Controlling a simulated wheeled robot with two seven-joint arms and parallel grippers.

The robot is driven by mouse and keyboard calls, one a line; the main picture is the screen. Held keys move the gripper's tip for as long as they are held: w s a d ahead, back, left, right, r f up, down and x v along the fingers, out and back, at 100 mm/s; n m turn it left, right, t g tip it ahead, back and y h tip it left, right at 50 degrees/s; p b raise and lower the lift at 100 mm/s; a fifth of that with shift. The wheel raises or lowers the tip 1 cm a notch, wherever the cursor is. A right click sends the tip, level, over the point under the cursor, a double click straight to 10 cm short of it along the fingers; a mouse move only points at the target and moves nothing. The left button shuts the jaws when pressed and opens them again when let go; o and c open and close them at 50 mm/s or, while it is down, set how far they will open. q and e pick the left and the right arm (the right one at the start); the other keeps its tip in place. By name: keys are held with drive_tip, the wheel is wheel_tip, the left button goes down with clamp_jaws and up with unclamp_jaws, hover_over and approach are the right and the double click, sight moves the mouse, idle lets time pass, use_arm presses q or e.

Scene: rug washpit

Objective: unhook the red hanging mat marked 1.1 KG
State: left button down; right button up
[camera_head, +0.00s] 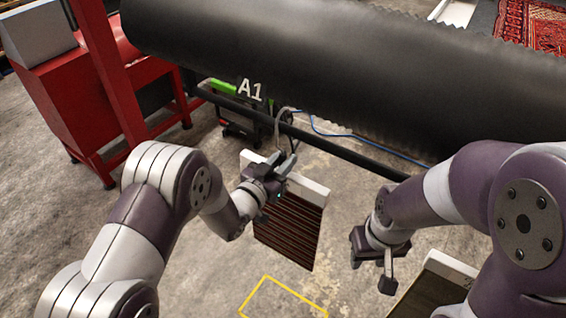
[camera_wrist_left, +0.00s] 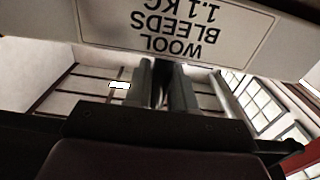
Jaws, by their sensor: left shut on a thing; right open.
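The mat (camera_head: 288,232), dark red-brown and striped with a white header (camera_head: 312,190), hangs below the dark horizontal bar marked A1. In the left wrist view its header (camera_wrist_left: 120,38) reads "WOOL BLEEDS 1.1 KG", upside down. A grey hook (camera_head: 279,122) reaches over the bar. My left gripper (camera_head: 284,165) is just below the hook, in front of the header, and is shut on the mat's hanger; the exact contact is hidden. Its closed fingers also show in the left wrist view (camera_wrist_left: 167,85). My right gripper (camera_head: 375,268) is open and empty, lower right of the mat.
The bar (camera_head: 335,149) runs under a large black roller (camera_head: 340,60). A second mat with a white header (camera_head: 452,265) is at lower right, partly behind my right arm. A red machine frame (camera_head: 85,120) stands left. A yellow outline (camera_head: 268,280) marks the floor.

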use_arm(q)
drive_tip(key=shift+r, duration=0.7)
drive_tip(key=p+v, duration=0.2)
drive_tip(key=v, duration=1.3)
idle(0.5)
